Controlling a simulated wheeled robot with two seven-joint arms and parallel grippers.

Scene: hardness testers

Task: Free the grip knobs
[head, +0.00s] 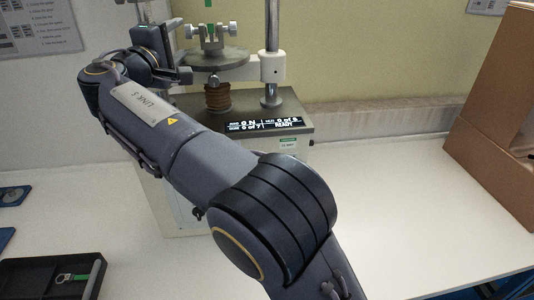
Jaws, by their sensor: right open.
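The hardness tester (300,115) stands on the white bench with a round grey plate (218,58) on its post. A small grip (210,45) stands on the plate, with a light knob on its left (189,31) and another on its right (232,30). A small green piece (211,30) shows at the grip's top. My right gripper (179,50) is open at the left of the grip and plate, apart from the left knob as far as I can tell. My right arm hides part of the tester's front. My left gripper is not in view.
A dark tray (30,266) at the lower left holds a green-marked tool. Blue-edged items lie at the left edge. A cardboard box (495,110) stands at the right. The tester's chrome column (272,40) rises beside the plate. The bench right of the tester is clear.

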